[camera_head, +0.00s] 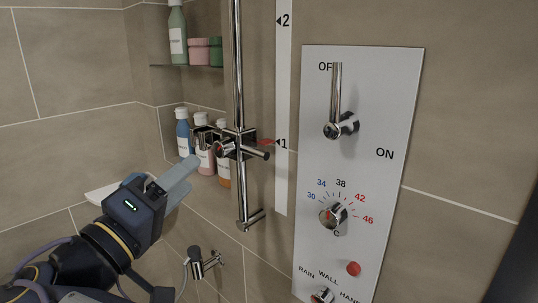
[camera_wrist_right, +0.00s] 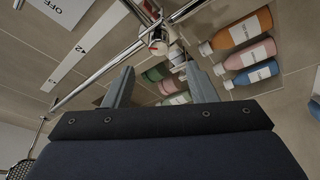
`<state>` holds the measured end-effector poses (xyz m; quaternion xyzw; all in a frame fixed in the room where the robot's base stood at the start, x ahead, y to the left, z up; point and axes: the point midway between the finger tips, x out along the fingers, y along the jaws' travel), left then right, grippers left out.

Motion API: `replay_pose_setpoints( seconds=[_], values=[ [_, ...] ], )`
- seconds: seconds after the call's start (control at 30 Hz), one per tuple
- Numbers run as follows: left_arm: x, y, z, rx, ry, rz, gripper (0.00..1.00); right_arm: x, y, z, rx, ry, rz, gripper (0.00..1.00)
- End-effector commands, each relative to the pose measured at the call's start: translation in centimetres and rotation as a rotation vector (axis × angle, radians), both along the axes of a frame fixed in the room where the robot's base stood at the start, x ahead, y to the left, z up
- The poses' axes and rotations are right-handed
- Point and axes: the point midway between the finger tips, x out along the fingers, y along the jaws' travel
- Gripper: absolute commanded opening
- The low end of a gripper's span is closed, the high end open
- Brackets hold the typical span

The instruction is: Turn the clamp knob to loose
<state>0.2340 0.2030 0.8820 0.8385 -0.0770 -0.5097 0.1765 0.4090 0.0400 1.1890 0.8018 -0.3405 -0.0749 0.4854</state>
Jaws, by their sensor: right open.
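The chrome clamp (camera_head: 240,143) sits on the vertical chrome rail (camera_head: 239,85), its red pointer (camera_head: 266,142) beside mark 1 of the white scale strip (camera_head: 282,100). A round chrome knob (camera_head: 222,150) shows on its near side. In the right wrist view, the knob (camera_wrist_right: 158,46), with a red mark on its face, lies beyond the fingertips, roughly between them. My right gripper (camera_head: 187,168) is open and empty, to the left of the clamp and slightly below it; it also shows in the wrist view (camera_wrist_right: 160,72). My left gripper is not visible.
Several bottles stand on the niche's lower shelf behind the clamp, including a blue one (camera_head: 182,130). A green bottle (camera_head: 177,35) and jars stand above. A white control panel (camera_head: 385,110) with a lever and dials is on the right. A small wall fitting (camera_head: 203,262) is below.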

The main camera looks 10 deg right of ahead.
Motion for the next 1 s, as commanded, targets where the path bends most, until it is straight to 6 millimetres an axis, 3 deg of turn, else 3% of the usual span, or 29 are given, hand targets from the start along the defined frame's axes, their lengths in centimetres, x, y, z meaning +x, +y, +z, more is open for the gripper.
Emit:
replay_pose_setpoints(
  seconds=[0.17, 0.6, 0.93, 1.0],
  values=[
    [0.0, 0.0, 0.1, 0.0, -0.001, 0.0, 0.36, 0.9, -0.8, 0.3, 0.0, -0.001, -0.003, 0.52],
    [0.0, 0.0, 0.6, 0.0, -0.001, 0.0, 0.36, 5.5, -4.5, 1.6, -0.001, -0.001, -0.001, 0.52],
    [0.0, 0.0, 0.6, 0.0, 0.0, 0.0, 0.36, 5.9, -4.8, 1.7, 0.0, -0.002, 0.001, 0.52],
    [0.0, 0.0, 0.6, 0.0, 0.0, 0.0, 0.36, 5.9, -4.8, 1.7, 0.0, -0.002, 0.001, 0.44]
  ],
)
